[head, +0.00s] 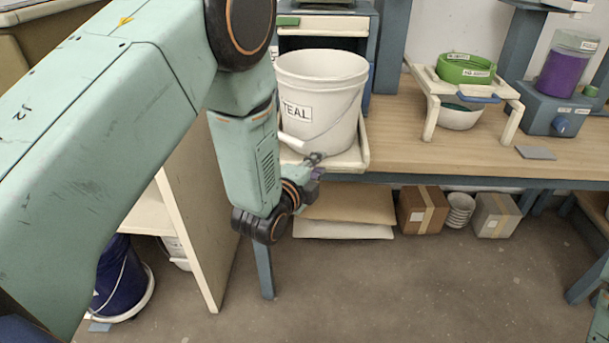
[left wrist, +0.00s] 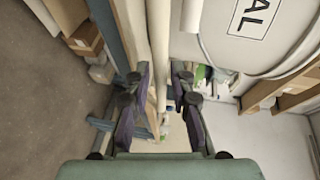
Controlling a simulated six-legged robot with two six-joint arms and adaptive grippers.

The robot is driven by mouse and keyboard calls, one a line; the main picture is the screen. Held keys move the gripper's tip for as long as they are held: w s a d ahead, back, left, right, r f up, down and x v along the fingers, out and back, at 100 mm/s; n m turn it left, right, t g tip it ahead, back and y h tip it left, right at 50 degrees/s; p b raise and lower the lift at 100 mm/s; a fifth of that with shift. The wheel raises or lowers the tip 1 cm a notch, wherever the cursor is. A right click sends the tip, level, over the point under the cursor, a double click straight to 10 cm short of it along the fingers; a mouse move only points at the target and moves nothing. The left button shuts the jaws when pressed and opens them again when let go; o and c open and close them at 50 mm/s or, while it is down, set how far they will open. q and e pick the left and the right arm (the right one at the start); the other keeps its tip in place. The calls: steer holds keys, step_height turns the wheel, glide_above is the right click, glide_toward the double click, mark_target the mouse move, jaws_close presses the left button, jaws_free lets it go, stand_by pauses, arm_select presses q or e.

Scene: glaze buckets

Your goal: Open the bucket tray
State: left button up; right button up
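A white bucket (head: 322,90) labelled TEAL stands upright on a pale tray (head: 364,148) in front of a blue cabinet. The bucket's side, label and white handle grip (left wrist: 190,16) also show at the top of the left wrist view. My left gripper (head: 314,164) is at the tray's front, below the bucket. In the left wrist view the left gripper's fingers (left wrist: 161,72) are apart, with a pale bar (left wrist: 158,40) running between them. I cannot see clear contact with the bar. The tray's near left part is hidden behind my left arm. My right gripper is out of view.
A wooden worktop (head: 400,125) extends right, holding a pale stand (head: 431,118) with a green ring (head: 466,68) and bowl. Cardboard boxes (head: 421,210) sit below. A pale panel (head: 195,230) stands left, near a blue bucket (head: 122,282). The floor in front is clear.

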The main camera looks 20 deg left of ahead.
arm_select(q)
steer(key=v, duration=1.1)
steer(key=s+a+f+n+g+y, duration=0.1)
steer(key=s+f+n+g, duration=0.3)
steer(key=f+n, duration=0.25)
steer(key=s+a+f+n+g, duration=0.1)
steer(key=s+f+n+g, duration=0.25)
steer(key=f+n, duration=0.3)
steer(key=s+f+n+g, duration=0.3)
steer(key=s+f, duration=0.3)
steer(key=s, duration=0.6)
steer(key=s+a+f+n+g+y, duration=0.1)
steer(key=s+f+n+g, duration=0.2)
steer(key=s, duration=0.9)
step_height(320, 180, down, 3)
steer(key=shift+s+a+r+g, duration=0.1)
steer(key=shift+s+a+g, duration=0.1)
steer(key=shift+g, duration=0.95)
